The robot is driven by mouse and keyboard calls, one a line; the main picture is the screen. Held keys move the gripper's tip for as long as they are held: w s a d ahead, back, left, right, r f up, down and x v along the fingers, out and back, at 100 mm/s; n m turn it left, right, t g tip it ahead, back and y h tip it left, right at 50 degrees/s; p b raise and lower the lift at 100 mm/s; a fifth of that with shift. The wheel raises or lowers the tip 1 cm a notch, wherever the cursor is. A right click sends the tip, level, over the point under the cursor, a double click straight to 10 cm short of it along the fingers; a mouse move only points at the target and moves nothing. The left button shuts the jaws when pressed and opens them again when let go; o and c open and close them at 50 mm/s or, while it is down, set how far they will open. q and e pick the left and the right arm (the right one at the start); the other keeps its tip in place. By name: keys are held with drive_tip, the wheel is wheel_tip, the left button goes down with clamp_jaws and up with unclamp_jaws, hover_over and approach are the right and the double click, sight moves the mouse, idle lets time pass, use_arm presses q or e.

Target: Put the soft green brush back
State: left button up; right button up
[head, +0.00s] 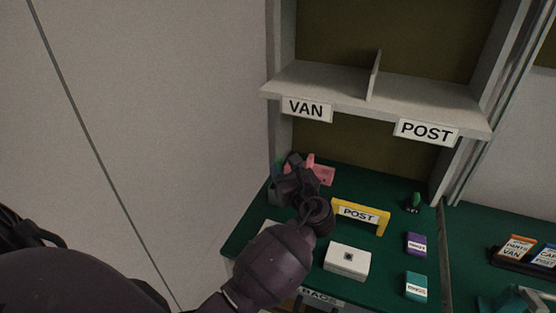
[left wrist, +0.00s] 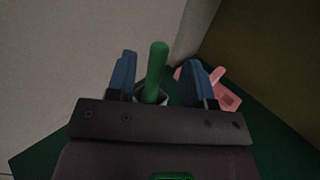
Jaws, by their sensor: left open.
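The soft green brush shows in the left wrist view as a green handle (left wrist: 157,68), upright and leaning slightly. Its lower end goes down into a pale-rimmed cup (left wrist: 139,97), mostly hidden behind my gripper; the bristles are not visible. My left gripper (left wrist: 158,75) is open, with one blue finger on each side of the handle and visible gaps between. In the head view my left gripper (head: 290,174) is at the back left corner of the green bench, covering most of the brush and cup.
A pink object (head: 324,174) lies close to my gripper. A yellow POST stand (head: 362,214), a white box (head: 347,261), a purple box (head: 416,244) and a teal box (head: 416,287) stand on the bench (head: 395,262). The VAN/POST shelf (head: 325,83) overhangs the back.

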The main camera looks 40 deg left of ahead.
use_arm(q)
drive_tip(key=v, duration=0.6)
drive_tip(key=shift+s+d+f, duration=0.1)
idle(0.5)
